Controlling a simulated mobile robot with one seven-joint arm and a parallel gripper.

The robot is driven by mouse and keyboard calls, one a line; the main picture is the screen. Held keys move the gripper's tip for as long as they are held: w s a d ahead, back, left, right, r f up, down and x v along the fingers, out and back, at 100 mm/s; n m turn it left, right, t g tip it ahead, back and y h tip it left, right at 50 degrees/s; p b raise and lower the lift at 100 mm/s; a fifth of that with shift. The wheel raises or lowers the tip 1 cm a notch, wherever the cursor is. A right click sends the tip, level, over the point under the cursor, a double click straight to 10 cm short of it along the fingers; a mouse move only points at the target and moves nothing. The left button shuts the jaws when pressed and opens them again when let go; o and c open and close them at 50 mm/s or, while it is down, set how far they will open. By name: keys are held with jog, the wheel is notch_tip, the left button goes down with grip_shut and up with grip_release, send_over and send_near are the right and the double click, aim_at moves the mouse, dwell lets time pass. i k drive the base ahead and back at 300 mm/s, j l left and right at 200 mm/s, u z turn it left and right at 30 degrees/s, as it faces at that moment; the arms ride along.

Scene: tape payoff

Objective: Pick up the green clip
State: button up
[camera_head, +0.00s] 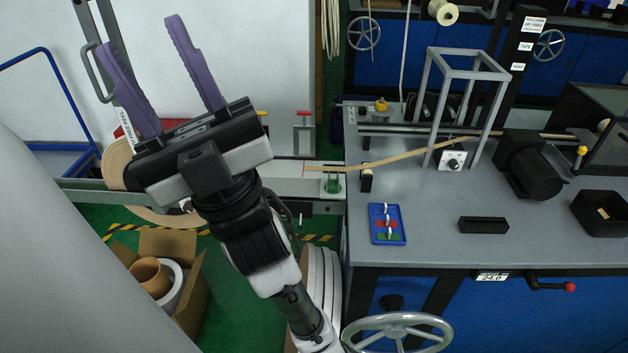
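A blue tray (404,210) on the bench has a red patch (379,224) and a green patch (397,237), with small white items standing there. I cannot tell what these items are.
A metal frame (431,103) and a black motor (533,176) stand on the grey bench (440,252). A black block (483,225) and a black bin (604,229) lie to the right. A cardboard box (196,290) with rolls stands on the floor.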

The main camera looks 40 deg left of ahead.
aim_at(332, 186)
jog(key=l+u, duration=0.7)
jog(key=l, duration=0.25)
jog(key=i+l+u, duration=0.15)
jog(key=i+l, duration=0.15)
jog(key=i+l+u, duration=0.2)
jog(key=l, duration=0.25)
jog(key=i, duration=0.4)
